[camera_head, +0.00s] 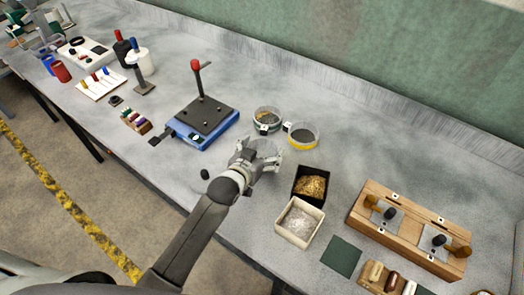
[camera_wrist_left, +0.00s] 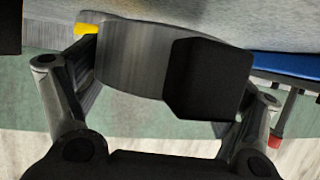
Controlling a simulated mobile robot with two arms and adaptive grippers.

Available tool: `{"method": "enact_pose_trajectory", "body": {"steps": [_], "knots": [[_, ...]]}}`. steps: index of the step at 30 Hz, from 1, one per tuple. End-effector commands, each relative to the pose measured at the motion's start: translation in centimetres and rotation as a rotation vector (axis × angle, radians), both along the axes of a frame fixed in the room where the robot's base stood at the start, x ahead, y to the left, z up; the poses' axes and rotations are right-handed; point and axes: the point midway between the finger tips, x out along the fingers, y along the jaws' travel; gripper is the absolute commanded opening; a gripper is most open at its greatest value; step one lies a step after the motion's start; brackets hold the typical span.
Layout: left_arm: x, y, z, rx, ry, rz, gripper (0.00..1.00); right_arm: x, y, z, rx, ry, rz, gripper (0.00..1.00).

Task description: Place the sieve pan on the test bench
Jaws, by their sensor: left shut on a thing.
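My left gripper (camera_head: 262,157) is at the middle of the grey bench (camera_head: 330,100), shut on a round grey metal pan, which I take to be the sieve pan (camera_head: 268,148). In the left wrist view the pan's curved grey wall (camera_wrist_left: 135,55) sits between the fingers of the left gripper (camera_wrist_left: 155,105), with a black block (camera_wrist_left: 208,78) on it. The gripper hides much of the pan in the head view. I cannot tell whether its base touches the bench. My right gripper is not in view.
Just behind stand a green-banded round container (camera_head: 267,119) and a yellow-ringed one (camera_head: 302,136). A blue-based device (camera_head: 200,123) is to the left. A black grain box (camera_head: 310,186), a white box (camera_head: 299,221) and a wooden stand (camera_head: 410,228) are to the right. Bench space behind is clear.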

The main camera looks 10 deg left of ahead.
Motion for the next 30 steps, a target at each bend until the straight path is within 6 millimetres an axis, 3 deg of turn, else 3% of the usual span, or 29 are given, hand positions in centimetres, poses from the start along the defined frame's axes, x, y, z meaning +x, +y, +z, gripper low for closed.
{"method": "enact_pose_trajectory", "body": {"steps": [27,28,30], "knots": [[-0.1,0.0,-2.5,-0.001,0.001,0.000,0.22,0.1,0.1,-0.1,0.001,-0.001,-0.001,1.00],[-0.1,0.0,-2.6,-0.001,0.003,-0.001,0.90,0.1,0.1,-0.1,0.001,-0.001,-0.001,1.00],[-0.2,0.0,-2.7,0.000,0.005,-0.001,0.99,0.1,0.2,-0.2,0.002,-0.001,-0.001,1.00]]}}
